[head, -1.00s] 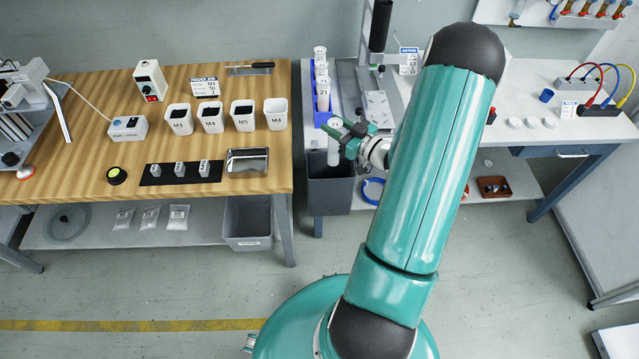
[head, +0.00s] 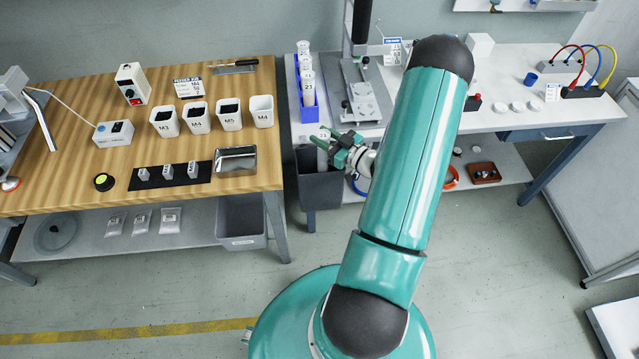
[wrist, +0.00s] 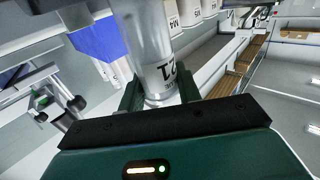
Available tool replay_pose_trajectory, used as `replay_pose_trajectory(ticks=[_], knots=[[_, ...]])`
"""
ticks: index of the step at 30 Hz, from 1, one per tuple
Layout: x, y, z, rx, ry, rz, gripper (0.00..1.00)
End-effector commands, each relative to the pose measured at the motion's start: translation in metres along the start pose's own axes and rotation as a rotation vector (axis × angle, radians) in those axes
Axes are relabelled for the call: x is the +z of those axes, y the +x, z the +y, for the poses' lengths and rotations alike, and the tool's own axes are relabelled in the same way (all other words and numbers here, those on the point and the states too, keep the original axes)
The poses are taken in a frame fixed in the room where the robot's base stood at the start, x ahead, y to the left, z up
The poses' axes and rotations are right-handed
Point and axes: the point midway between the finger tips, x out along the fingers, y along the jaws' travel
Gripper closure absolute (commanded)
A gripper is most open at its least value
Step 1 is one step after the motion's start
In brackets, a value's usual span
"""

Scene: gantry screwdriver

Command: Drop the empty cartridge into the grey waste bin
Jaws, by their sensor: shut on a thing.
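The empty cartridge (head: 322,158) is a pale, translucent cylinder, upright in my gripper. In the wrist view the cartridge (wrist: 152,40) stands between the two green fingers, with a dark printed number on it. My gripper (head: 323,137) is shut on it; the fingers also show in the wrist view (wrist: 160,92). The grey waste bin (head: 320,190) stands at the front left of the white bench. In the head view the cartridge overlaps the bin's opening, its lower end seemingly at or below rim level. I cannot tell the exact depth.
A blue rack (head: 305,112) with numbered cartridges stands on the bench just behind. A press fixture (head: 362,95) is to its right. The wooden table (head: 240,85) with screw cups is to the left. Another grey bin (head: 242,220) sits on its lower shelf.

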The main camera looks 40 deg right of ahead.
Motion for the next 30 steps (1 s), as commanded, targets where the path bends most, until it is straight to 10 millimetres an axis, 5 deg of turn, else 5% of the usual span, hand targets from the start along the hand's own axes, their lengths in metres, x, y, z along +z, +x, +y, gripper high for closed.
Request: replay_pose_trajectory(ticks=[4,5,9,20,30], knots=[[0.000,0.002,0.000,-0.001,0.000,0.000,1.00],[0.000,0.002,0.000,-0.001,0.000,0.000,0.64],[0.000,0.003,0.000,-0.001,0.000,0.000,0.41],[0.000,-0.003,0.000,0.001,0.000,0.000,0.41],[0.000,-0.065,0.001,0.004,0.000,-0.002,0.41]])
